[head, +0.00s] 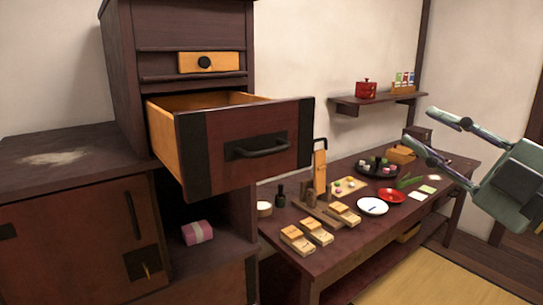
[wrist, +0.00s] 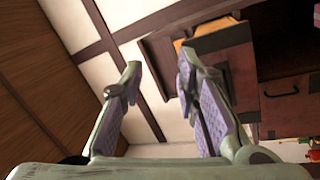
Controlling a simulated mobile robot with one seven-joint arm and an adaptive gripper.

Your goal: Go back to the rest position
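My gripper (head: 442,137) is at the right edge in the head view, raised in the air in front of the low table's right end. Its two fingers are apart with nothing between them. In the wrist view my gripper (wrist: 157,85) also shows open and empty, with the wall and ceiling beams behind it. The wooden chest's large drawer (head: 245,145) is pulled open at the left in the head view; it shows behind the right finger in the wrist view (wrist: 222,55). The inside of the drawer is mostly hidden.
The low table (head: 345,255) holds several wooden boxes (head: 316,231), a white plate (head: 372,206), a red plate (head: 391,195) and a dark tray (head: 376,172). A pink bundle (head: 197,232) lies in the cabinet's open niche.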

